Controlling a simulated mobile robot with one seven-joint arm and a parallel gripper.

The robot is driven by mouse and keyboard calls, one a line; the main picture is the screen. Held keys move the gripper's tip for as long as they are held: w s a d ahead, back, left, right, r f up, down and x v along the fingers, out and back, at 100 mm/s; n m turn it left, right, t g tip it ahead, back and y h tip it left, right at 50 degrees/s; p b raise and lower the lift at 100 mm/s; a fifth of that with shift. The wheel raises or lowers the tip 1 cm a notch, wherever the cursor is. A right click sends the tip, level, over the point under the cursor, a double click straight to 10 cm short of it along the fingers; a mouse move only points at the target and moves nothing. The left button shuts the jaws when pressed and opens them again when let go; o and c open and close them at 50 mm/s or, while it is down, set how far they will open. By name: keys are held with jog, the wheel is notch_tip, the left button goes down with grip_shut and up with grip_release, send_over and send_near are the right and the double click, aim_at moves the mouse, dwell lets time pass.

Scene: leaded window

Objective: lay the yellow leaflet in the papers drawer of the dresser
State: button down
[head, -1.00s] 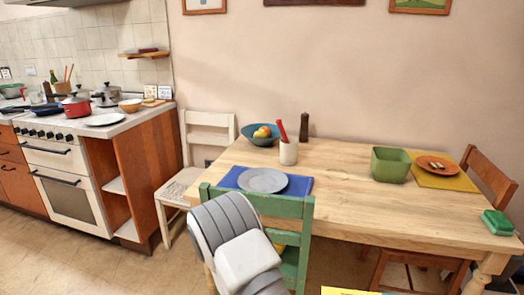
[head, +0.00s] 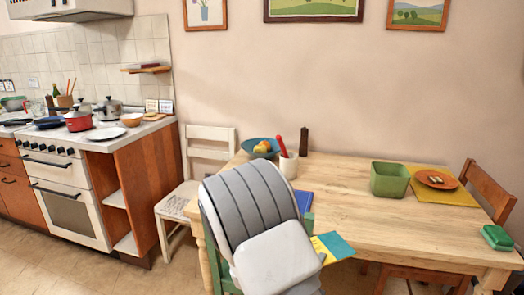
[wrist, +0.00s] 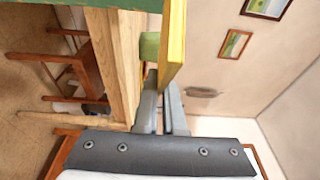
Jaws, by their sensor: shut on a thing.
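The yellow leaflet (head: 328,246), with a teal part on its cover, shows just right of my arm, in front of the table's near edge. In the wrist view the leaflet (wrist: 173,42) is seen nearly edge-on, as a tall yellow strip. My gripper (wrist: 161,92) is shut on its near end. In the head view my grey and white arm hides the gripper. The dresser and its papers drawer are in neither view.
The wooden table (head: 360,215) bears a green square bowl (head: 390,180), an orange plate (head: 436,180) on a yellow mat, a green box (head: 497,238) and a white pot (head: 288,167). A white chair (head: 207,160) stands at its left end. The stove counter (head: 120,140) is farther left.

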notch_tip(320, 180, up, 10)
jog(key=p, duration=1.4)
jog(key=shift+s+f, duration=0.1)
jog(key=shift+f, duration=0.05)
jog(key=shift+f, duration=0.1)
jog(key=shift+d, duration=0.1)
dwell(0.9)
jog(key=shift+s+f+n+t+y, duration=0.35)
jog(key=shift+s+f+n+y, duration=0.45)
jog(key=shift+y, duration=0.6)
jog(key=shift+s+f+n+t+y, duration=0.35)
jog(key=shift+s+n+y, duration=0.3)
jog(key=shift+n+y, duration=0.6)
jog(key=shift+s+f+n+t+y, duration=0.45)
jog(key=shift+s+n+y, duration=0.3)
jog(key=shift+y, duration=0.8)
